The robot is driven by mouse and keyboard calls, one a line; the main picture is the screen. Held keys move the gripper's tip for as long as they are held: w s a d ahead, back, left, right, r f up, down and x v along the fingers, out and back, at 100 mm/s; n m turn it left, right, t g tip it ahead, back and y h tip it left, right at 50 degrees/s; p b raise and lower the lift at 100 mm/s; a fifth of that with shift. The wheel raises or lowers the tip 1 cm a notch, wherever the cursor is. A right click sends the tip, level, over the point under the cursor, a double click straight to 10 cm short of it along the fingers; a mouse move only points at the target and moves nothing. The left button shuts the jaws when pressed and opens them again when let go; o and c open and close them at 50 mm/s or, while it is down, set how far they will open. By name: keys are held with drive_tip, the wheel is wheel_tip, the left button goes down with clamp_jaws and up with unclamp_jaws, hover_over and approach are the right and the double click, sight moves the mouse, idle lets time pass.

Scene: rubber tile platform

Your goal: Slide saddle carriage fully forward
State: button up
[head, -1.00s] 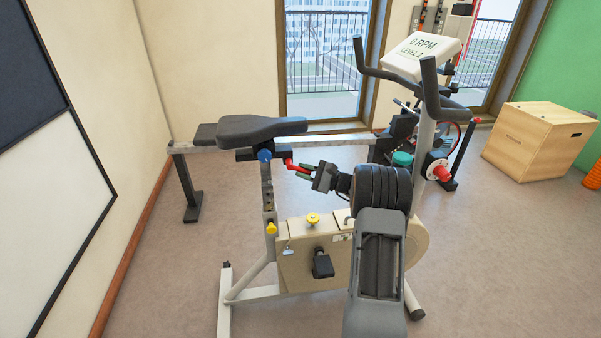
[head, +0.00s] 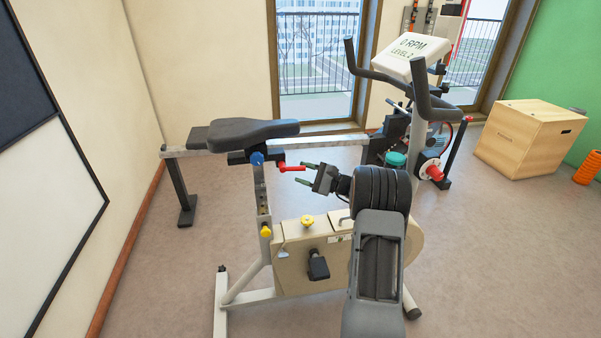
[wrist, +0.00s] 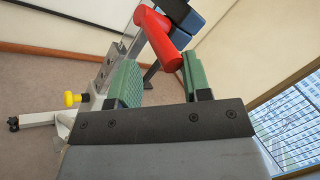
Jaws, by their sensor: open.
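The saddle (head: 245,131) is black and sits on a carriage (head: 245,156) on top of the exercise bike's upright post. The carriage is partly hidden under the saddle.
The bike's handlebars (head: 422,90) and console (head: 412,54) rise to the right of my arm. A yellow knob (head: 307,221) and a pedal (head: 318,265) are below. A rowing machine rail (head: 335,140) runs behind. A wooden box (head: 528,138) stands far right.

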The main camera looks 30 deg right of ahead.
drive_tip(key=v, duration=1.2)
drive_tip(key=shift+d, duration=0.15)
drive_tip(key=s+a+f+g+h, duration=0.3)
drive_tip(key=a+f+g, duration=0.1)
drive_tip(key=f, duration=0.3)
drive_tip(key=s+a+r+n+g+h+p, duration=0.3)
drive_tip(key=s+a+n+g+h+p, duration=0.15)
drive_tip(key=s+a+g, duration=0.4)
drive_tip(key=s+a+r+n+t+h+p, duration=0.1)
drive_tip(key=s+a+r+n+h+p, duration=0.2)
drive_tip(key=a+r+n, duration=0.3)
drive_tip(key=s+a+r+n+t+h+p, duration=0.1)
drive_tip(key=s+a+r+n+h+p, duration=0.3)
drive_tip(key=r, duration=0.9)
drive_tip(key=s+a+n+p, duration=0.2)
drive_tip(key=a, duration=0.1)
drive_tip(key=shift+s+a+r+n+t, duration=0.25)
drive_tip(key=shift+r+n+t, duration=0.1)
drive_tip(key=shift+r, duration=0.05)
